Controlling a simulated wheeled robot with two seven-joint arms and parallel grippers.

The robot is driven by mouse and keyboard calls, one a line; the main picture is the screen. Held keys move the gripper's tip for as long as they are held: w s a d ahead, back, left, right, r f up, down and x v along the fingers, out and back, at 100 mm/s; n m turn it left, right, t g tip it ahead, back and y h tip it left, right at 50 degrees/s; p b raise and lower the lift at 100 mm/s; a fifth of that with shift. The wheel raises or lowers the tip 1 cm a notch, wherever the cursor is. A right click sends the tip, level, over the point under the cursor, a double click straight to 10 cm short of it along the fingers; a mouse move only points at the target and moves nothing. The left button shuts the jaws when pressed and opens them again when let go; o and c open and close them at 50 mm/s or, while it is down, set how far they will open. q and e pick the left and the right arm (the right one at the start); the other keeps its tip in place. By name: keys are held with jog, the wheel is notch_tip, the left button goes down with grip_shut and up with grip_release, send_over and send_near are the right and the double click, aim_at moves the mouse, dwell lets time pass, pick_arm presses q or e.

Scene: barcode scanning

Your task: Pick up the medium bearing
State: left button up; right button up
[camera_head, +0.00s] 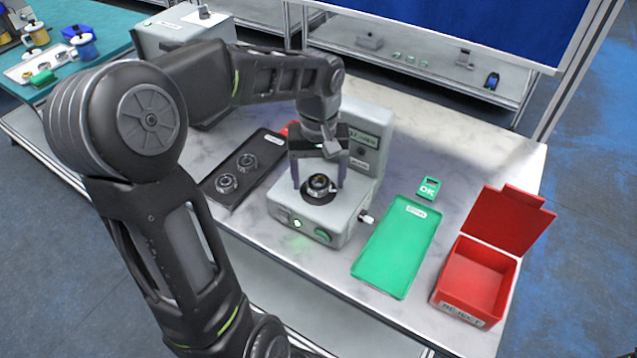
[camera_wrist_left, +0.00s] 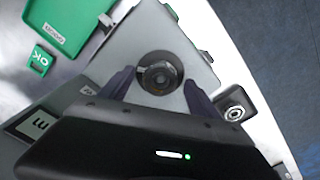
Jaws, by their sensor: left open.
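A bearing (camera_head: 320,184) sits on the round black seat of the grey test machine (camera_head: 304,213). It also shows in the left wrist view (camera_wrist_left: 159,76). My left gripper (camera_head: 320,188) is open above the machine, with one finger on each side of the bearing. In the left wrist view the fingers (camera_wrist_left: 158,84) stand apart from the bearing on both sides. Two more bearings, a nearer one (camera_head: 227,183) and a farther one (camera_head: 247,162), lie on the black tray (camera_head: 267,150) left of the machine. I cannot tell which bearing is the medium one. My right gripper is not in view.
A green tray (camera_head: 398,247) and a green OK sign (camera_head: 429,188) lie right of the machine. An open red reject box (camera_head: 474,281) stands farther right. The machine's upright housing (camera_head: 368,145) rises behind its seat. Bare marble tabletop (camera_head: 480,165) shows at the back right.

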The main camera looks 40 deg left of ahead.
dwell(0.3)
pick_arm(q)
grip_shut()
dwell(0.6)
jog(key=shift+r, duration=0.1)
notch_tip(320, 180, up, 10)
jog(key=shift+b, duration=0.35)
dwell(0.6)
